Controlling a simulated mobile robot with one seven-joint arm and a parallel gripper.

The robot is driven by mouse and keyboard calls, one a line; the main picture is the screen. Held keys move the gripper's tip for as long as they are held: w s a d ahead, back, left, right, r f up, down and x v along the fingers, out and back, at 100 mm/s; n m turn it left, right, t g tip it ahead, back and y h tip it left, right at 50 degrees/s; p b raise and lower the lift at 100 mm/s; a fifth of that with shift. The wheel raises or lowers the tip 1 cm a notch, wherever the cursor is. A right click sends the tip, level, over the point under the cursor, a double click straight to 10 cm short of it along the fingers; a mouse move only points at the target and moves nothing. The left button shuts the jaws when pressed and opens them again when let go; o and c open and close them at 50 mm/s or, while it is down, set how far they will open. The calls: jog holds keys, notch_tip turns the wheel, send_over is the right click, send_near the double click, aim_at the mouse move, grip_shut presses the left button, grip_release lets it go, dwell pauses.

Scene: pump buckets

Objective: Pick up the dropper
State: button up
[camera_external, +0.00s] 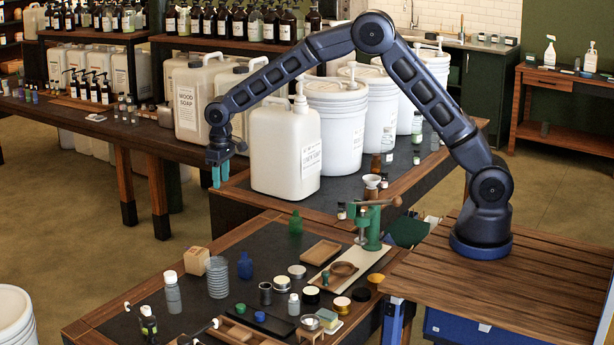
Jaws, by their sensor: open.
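My gripper (220,177) hangs at the end of my dark blue arm, left of a large cream jug (285,150). Its teal fingers point down, apart and with nothing between them. It is well above and behind the front worktable (240,262). I cannot surely tell which thing is the dropper. A small dark bottle (148,324) with a white top stands at that table's front left. Either is too small to make out clearly.
The front table holds a grey bottle (172,295), a ribbed glass jar (217,278), a blue bottle (245,266), a green press (373,230), and several tins and trays. White buckets (337,125) stand behind. The table's back left is fairly clear.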

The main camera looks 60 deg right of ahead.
jog(key=shift+w+a+f, duration=0.45)
jog(key=shift+a+f, duration=0.75)
jog(key=shift+f, duration=2.6)
jog(key=shift+w+a+f, duration=0.4)
jog(key=shift+a+f, duration=0.8)
jog(key=shift+f, duration=2.55)
jog(key=shift+w+a+f, duration=0.45)
jog(key=shift+a+f, duration=0.75)
jog(key=shift+f, duration=2.6)
grip_shut()
